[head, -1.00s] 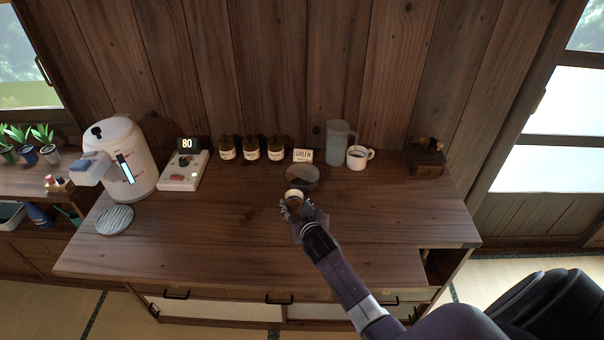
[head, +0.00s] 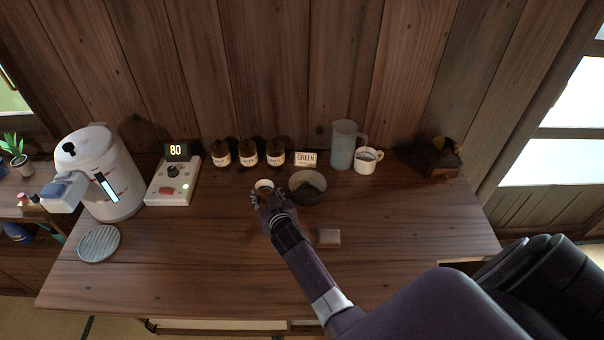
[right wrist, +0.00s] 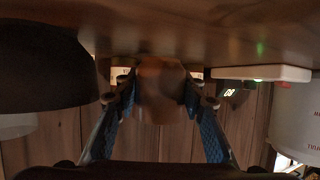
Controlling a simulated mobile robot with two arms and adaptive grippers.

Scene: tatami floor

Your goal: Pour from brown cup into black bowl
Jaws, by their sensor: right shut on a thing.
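The brown cup (head: 264,186) is held in my right gripper (head: 266,197), whose fingers are shut around its sides. Its rim faces up and it looks roughly upright; what is inside is too small to tell. In the right wrist view the cup (right wrist: 160,88) shows blurred between the two fingers of the right gripper (right wrist: 160,98). The black bowl (head: 308,196) stands on the table just right of the cup, with a small gap between them. The bowl (right wrist: 40,65) also fills the left of the right wrist view. My left gripper is out of view.
A white dispenser (head: 108,175), a round slatted coaster (head: 99,243) and a panel reading 80 (head: 172,190) stand left. Brown jars (head: 248,153), a GREEN card (head: 306,159), a pitcher (head: 343,146) and a white mug (head: 367,162) line the back. A small flat square (head: 329,236) lies in front.

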